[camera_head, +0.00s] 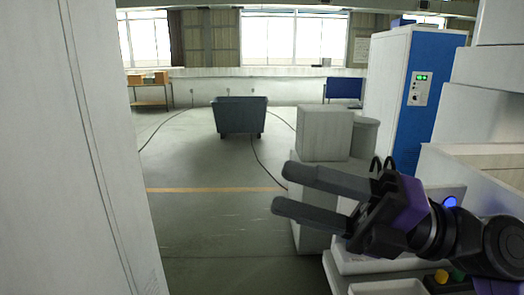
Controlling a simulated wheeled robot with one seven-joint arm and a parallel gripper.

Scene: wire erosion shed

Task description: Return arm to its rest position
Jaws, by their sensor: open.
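My gripper (283,189) is in the right half of the head view, with its two long grey fingers pointing left. The fingers are apart and nothing shows between them. The purple and black wrist and arm run back to the lower right. The fingers show in front of a pale box-shaped block and the floor. Whether they touch the block cannot be told, but there is no clear sign of contact.
A white panel (85,150) fills the left. White machine parts (365,262) lie under my arm. A blue and white cabinet (400,95) stands behind at right, with a pale block (324,134) beside it. A grey wheeled bin (240,115) stands farther off.

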